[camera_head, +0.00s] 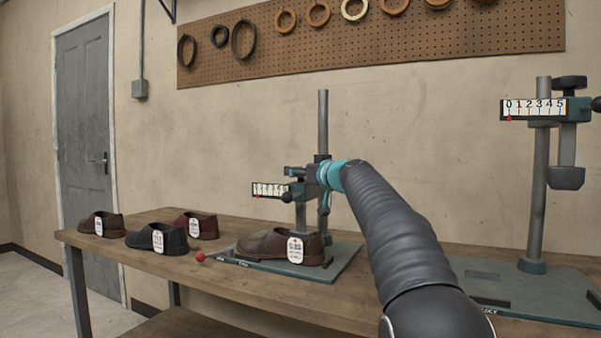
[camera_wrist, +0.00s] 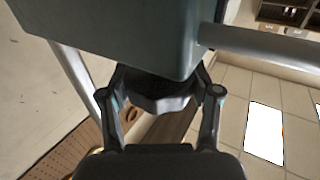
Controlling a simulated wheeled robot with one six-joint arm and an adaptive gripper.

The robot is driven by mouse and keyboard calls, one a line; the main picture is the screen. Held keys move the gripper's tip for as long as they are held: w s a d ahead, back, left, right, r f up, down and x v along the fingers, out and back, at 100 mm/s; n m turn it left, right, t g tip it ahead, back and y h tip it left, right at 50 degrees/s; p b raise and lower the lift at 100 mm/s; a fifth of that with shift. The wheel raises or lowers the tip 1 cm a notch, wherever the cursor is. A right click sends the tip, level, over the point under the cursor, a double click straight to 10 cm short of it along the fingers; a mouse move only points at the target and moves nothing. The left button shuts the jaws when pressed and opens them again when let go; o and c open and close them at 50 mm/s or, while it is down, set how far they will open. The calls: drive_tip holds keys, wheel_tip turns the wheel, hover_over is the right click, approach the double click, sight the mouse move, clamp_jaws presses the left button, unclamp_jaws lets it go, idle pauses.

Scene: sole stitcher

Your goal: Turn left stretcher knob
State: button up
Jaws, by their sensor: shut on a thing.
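The left stretcher (camera_head: 323,120) stands on the bench, with a grey post, a green base plate and a small white number scale (camera_head: 268,190). A red pointer shows near the scale's left end. A brown shoe (camera_head: 262,243) with a white tag sits on its base. My gripper (camera_head: 322,178) is at the stretcher's head, right of the scale. In the wrist view, my gripper's two fingers (camera_wrist: 160,90) are shut on a dark lobed knob (camera_wrist: 152,98) beneath a grey-green housing (camera_wrist: 120,38). My gripper and arm hide the knob in the head view.
A second stretcher (camera_head: 540,180) stands at the right, its scale (camera_head: 533,109) reading 0 to 5. Three tagged shoes, brown (camera_head: 101,224), black (camera_head: 157,239) and dark red (camera_head: 195,225), and a red ball (camera_head: 200,256) lie on the bench (camera_head: 190,280). A pegboard (camera_head: 370,45) hangs behind.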

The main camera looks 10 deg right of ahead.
drive_tip(key=shift+d+y, duration=0.1)
drive_tip(key=shift+y, duration=0.2)
drive_tip(key=shift+w+f+n+g+y+b, duration=0.1)
drive_tip(key=shift+n+g+y+b, duration=0.45)
drive_tip(key=shift+n+y, duration=0.25)
drive_tip(key=shift+r+n+g+y+p, duration=0.2)
drive_tip(key=shift+n+g+y+p, duration=0.7)
drive_tip(key=shift+y, duration=0.3)
drive_tip(key=shift+f+n+g+y, duration=0.15)
drive_tip(key=shift+n+g+y, duration=0.25)
drive_tip(key=shift+y, duration=0.1)
drive_tip(key=o, duration=1.1)
drive_tip(key=shift+o, duration=0.2)
